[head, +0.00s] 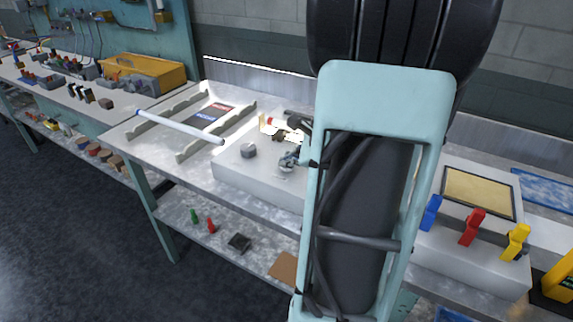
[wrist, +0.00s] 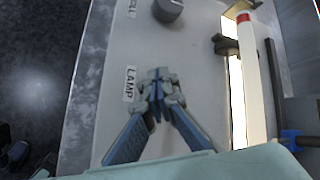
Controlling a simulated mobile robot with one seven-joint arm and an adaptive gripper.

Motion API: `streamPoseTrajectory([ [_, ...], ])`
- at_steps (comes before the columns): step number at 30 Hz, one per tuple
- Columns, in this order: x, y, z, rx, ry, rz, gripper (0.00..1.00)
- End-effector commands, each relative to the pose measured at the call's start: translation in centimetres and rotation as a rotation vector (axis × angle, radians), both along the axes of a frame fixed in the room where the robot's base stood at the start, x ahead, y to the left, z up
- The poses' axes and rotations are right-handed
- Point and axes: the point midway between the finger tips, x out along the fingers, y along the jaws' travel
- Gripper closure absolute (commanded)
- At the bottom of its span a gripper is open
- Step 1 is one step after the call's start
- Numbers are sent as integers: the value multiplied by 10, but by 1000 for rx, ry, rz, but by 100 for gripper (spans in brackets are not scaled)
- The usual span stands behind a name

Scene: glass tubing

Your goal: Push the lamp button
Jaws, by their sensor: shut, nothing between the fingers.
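The light grey control box (head: 235,172) stands on the bench in the head view, and its top fills the middle of the wrist view (wrist: 105,120). A white label reading LAMP (wrist: 130,84) is on the box top. My gripper (wrist: 157,92) is shut and empty, its fingertips just right of that label. The lamp button cannot be made out; the fingertips cover the spot beside the label. Contact cannot be told. In the head view my gripper (head: 287,162) is small, over the box top, partly hidden by my arm.
A dark knob (wrist: 168,10) stands farther along the box. A bright strip (wrist: 237,95) and a white tube with a red band (wrist: 256,85) lie to the right. Another white tube (head: 180,127) rests on a rack. Blue, red and yellow handles (head: 472,227) stand at right.

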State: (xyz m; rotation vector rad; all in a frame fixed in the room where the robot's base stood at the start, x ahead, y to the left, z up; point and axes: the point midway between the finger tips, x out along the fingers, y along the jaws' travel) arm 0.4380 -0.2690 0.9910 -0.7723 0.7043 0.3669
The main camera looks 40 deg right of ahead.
Motion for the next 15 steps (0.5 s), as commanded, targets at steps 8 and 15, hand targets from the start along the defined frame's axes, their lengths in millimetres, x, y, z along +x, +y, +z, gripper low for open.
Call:
streamPoseTrajectory([
  [8, 0, 0, 8, 1, 1, 0, 100],
  [15, 0, 0, 9, 0, 0, 0, 100],
])
